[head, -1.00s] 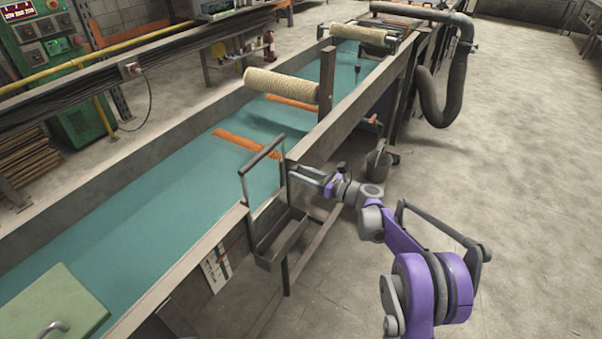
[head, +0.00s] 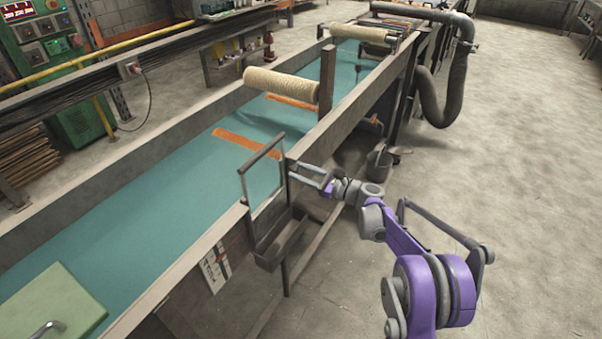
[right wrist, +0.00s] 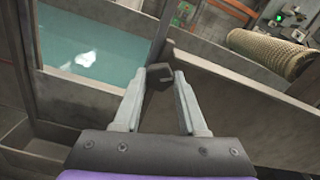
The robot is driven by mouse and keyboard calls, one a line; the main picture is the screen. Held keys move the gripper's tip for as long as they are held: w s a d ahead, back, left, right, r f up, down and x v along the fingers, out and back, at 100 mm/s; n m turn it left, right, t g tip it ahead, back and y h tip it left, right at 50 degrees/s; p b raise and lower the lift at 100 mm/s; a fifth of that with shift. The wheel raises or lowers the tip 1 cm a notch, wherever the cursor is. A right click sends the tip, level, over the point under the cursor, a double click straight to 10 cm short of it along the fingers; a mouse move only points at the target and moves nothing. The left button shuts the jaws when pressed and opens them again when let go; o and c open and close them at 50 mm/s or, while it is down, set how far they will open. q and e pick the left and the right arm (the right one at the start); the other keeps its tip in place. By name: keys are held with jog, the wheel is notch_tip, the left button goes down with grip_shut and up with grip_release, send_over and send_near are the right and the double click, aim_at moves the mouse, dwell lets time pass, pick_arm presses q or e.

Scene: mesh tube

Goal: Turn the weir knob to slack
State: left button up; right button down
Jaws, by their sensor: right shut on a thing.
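The weir knob (right wrist: 159,76) is a small dark block in the right wrist view, between my right gripper's fingertips (right wrist: 159,80). The fingers are shut on it, one on each side. In the head view my right gripper (head: 296,170) reaches from the right to the tank wall beside the weir frame (head: 262,152), and the knob is too small to make out there. The weir frame is an upright metal frame set in a gap in the near tank wall, with a trough (head: 285,240) below it. No slack mark is readable. My left gripper is out of view.
The long tank (head: 130,215) holds teal liquid with orange bars. A woven roller (head: 282,84) lies across it, also seen in the right wrist view (right wrist: 270,52). A bucket (head: 378,165) stands beyond my right wrist. The floor at right is open.

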jog(key=shift+n, duration=1.3)
jog(key=shift+c, duration=2.3)
grip_release()
